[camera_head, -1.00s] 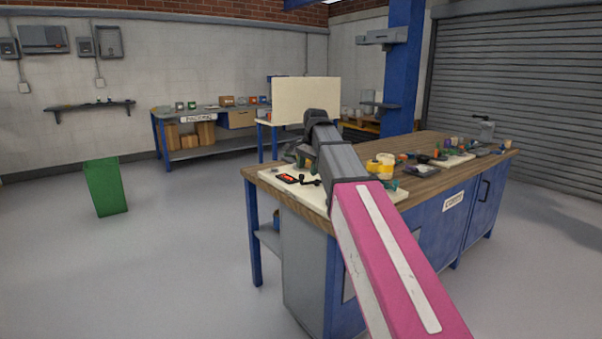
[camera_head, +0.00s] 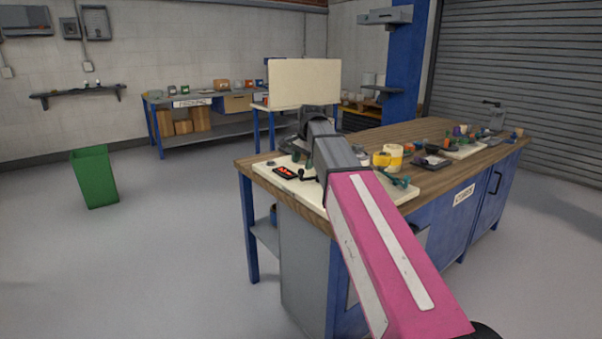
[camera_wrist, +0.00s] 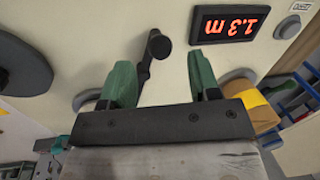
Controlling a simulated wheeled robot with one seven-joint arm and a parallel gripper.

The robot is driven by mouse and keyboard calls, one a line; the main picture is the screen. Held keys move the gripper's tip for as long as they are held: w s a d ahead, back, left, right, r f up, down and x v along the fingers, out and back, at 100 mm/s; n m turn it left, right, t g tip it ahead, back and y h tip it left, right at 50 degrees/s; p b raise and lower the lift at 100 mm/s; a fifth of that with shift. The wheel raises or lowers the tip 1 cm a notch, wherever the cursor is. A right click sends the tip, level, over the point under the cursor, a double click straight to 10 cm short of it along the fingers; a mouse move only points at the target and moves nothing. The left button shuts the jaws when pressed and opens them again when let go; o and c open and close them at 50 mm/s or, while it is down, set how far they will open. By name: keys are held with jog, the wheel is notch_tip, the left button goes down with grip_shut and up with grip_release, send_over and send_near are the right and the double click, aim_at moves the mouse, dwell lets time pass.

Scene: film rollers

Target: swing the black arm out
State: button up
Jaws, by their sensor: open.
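The black arm (camera_wrist: 153,52) is a thin dark bar with a round knob at its upper end. In the wrist view it stands on a cream board (camera_wrist: 170,14), between the two green fingers of my gripper (camera_wrist: 160,64). The fingers are apart, with a gap on either side of the bar; I cannot tell whether either touches it. The bar's lower end is hidden behind the gripper. In the head view, the black arm (camera_head: 308,176) shows small beside my pink arm, and the gripper is mostly hidden behind my own links.
A red-lit display (camera_wrist: 230,24) reading 1.3 m is right of the fingers. A dark disc (camera_wrist: 28,66) is at left, a yellow roll (camera_wrist: 257,108) at right. The wooden bench (camera_head: 410,132) holds several small items further right. A green bin (camera_head: 94,176) stands on open floor.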

aim_at(301, 171)
jog(key=shift+w+a+f, duration=0.15)
jog(key=shift+a+f, duration=0.05)
jog(key=shift+f, duration=1)
jog(key=shift+w+a+f, duration=0.15)
jog(key=shift+f, duration=1.05)
jog(key=shift+c, duration=0.3)
grip_shut()
